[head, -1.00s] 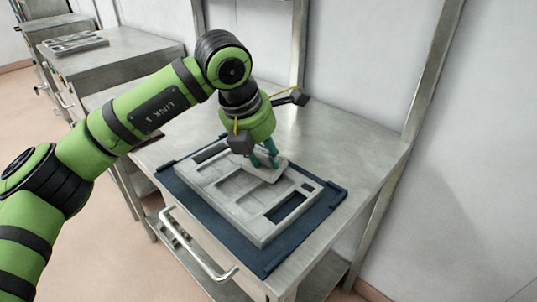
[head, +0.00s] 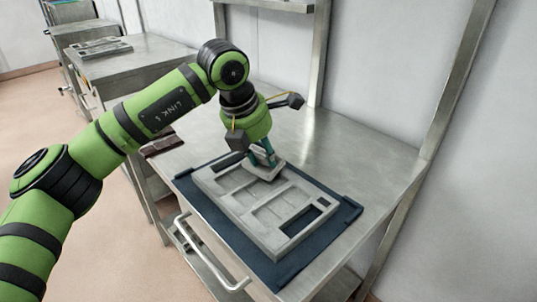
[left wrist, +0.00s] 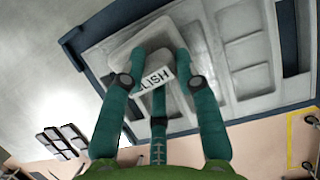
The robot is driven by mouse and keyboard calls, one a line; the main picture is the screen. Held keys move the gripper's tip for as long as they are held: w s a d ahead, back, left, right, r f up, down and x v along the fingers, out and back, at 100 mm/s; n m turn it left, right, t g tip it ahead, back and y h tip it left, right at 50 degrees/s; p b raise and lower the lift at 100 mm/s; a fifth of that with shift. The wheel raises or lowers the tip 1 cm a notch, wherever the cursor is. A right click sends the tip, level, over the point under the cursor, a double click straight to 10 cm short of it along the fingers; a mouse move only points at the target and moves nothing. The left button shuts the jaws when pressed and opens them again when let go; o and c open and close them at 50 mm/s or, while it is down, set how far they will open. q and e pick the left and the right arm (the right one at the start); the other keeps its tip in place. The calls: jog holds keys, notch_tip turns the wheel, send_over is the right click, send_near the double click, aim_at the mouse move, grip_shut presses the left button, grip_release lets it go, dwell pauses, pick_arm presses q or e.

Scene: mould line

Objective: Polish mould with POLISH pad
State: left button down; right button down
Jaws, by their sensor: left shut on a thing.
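A grey mould (head: 245,232) with several recessed compartments lies on a dark blue mat (head: 350,212) on the steel bench. It also shows in the left wrist view (left wrist: 235,22). My left gripper (head: 264,158) points down over the far side of the mould, shut on a pale POLISH pad (head: 268,170). In the left wrist view the fingers (left wrist: 160,65) close around the pad (left wrist: 122,52). Its white label shows only the letters "LISH". The pad is at the mould's top face; I cannot tell whether it touches. My right gripper is not in view.
A handle (head: 205,255) runs along the bench's front edge. A dark slab (head: 163,145) lies at its left edge. Another bench (head: 130,68) with a grey panel (head: 98,48) stands at the back left. Bare bench top (head: 365,150) is free right of the mat.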

aim_at(252, 147)
pick_arm(q)
jog(key=shift+w+a+p, duration=0.45)
jog(key=shift+w+a, duration=0.75)
notch_tip(252, 147, up, 8)
jog(key=p, duration=0.5)
jog(key=shift+p, duration=0.4)
